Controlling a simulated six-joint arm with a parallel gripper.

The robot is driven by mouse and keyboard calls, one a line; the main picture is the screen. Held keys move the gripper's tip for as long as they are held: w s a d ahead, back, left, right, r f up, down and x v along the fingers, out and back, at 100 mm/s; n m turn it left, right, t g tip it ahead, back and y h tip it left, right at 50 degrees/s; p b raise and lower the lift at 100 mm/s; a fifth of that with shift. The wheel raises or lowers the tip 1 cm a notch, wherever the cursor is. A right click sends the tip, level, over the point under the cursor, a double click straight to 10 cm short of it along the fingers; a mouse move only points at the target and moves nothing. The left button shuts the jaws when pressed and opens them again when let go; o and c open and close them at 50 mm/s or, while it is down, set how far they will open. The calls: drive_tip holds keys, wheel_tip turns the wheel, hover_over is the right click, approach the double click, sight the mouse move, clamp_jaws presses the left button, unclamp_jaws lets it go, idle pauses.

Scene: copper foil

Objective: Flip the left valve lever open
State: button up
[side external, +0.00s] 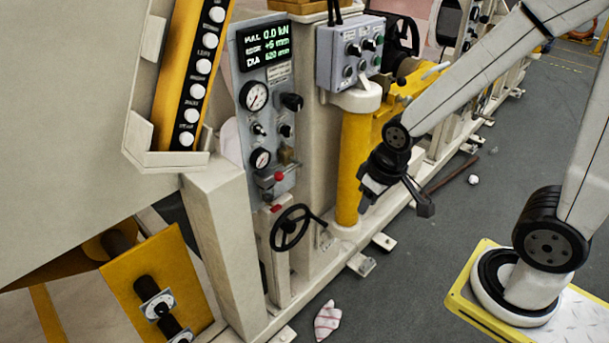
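The grey gauge panel (264,100) stands left of centre, with a digital readout, two round gauges and several small valves and knobs. A small dark valve (258,129) sits on its left side, and another (285,131) sits to the right. A red knob (279,176) is near the panel's bottom. Which part is the left valve lever, and its position, are too small to tell. My gripper (395,209) hangs in front of the yellow post, right of the panel and clear of it. Its fingers appear spread apart, with nothing seen between them.
A black handwheel (291,228) is below the panel. A grey switch box (350,52) sits above the yellow post (352,165). A tall yellow-and-black button strip (197,75) is to the left. A crumpled cloth (327,320) lies on the floor. The floor before my gripper is mostly clear.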

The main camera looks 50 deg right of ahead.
clamp_jaws()
drive_tip(key=w+d+r+h, duration=0.1)
drive_tip(key=w+r, duration=0.1)
drive_tip(key=w, duration=2.4)
drive_tip(key=shift+w+r+m, duration=0.25)
drive_tip(key=shift+w+m, duration=0.05)
drive_tip(key=shift+w, duration=0.1)
